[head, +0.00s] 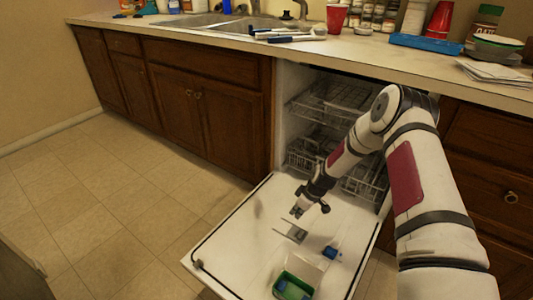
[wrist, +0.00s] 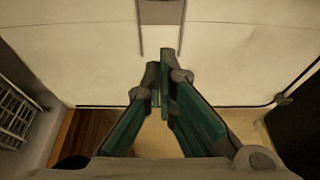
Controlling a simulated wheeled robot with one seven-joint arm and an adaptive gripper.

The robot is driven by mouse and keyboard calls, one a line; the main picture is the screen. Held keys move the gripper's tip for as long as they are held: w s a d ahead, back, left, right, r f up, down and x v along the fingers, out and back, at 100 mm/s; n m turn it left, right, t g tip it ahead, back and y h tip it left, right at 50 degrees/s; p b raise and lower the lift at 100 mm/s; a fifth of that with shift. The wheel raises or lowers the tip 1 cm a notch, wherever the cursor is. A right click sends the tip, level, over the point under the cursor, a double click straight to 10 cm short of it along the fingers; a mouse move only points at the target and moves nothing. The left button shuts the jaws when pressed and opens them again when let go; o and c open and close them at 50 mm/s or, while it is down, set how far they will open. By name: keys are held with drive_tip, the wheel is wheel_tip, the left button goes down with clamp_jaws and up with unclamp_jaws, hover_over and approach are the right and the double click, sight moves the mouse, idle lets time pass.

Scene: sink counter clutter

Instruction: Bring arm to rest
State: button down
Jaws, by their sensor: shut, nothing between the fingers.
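My arm reaches from the right of the head view over the open dishwasher door (head: 235,250). My gripper (head: 296,211) hangs a little above the door's inner face, pointing down. In the wrist view the green-sided fingers of my gripper (wrist: 160,85) are close together at the tips with nothing between them. The door's pale inner panel (wrist: 230,65) fills the upper part of the wrist view.
Dishwasher racks (head: 335,100) stand inside, behind my arm. A green and blue container (head: 293,285) is on the door. The counter (head: 400,55) above holds a sink (head: 215,22), red cups (head: 337,17) and clutter. Tiled floor (head: 90,220) at left is clear.

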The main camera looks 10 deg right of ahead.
drive_tip(key=s+a+r+m+g+h, duration=0.1)
drive_tip(key=s+r, duration=0.4)
drive_tip(key=r, duration=0.7)
drive_tip(key=s+a+r+m, duration=0.1)
drive_tip(key=s+r, duration=0.3)
drive_tip(key=r, duration=0.8)
drive_tip(key=s+a+r+m+g+h, duration=0.1)
drive_tip(key=s+r, duration=0.4)
drive_tip(key=r, duration=0.7)
drive_tip(key=s+r+m, duration=0.3)
drive_tip(key=s+r, duration=0.6)
drive_tip(key=s, duration=0.6)
drive_tip(key=s+a+r+m, duration=0.1)
drive_tip(key=s+r+m, duration=0.15)
drive_tip(key=s, duration=1.65)
wheel_tip(320, 180, up, 28)
drive_tip(key=t+p, duration=0.3)
drive_tip(key=p, duration=2.4)
drive_tip(key=shift+t+h, duration=0.3)
drive_tip(key=shift+d+f+m, duration=0.1)
drive_tip(key=shift+f+m, duration=0.05)
drive_tip(key=shift+m, duration=0.1)
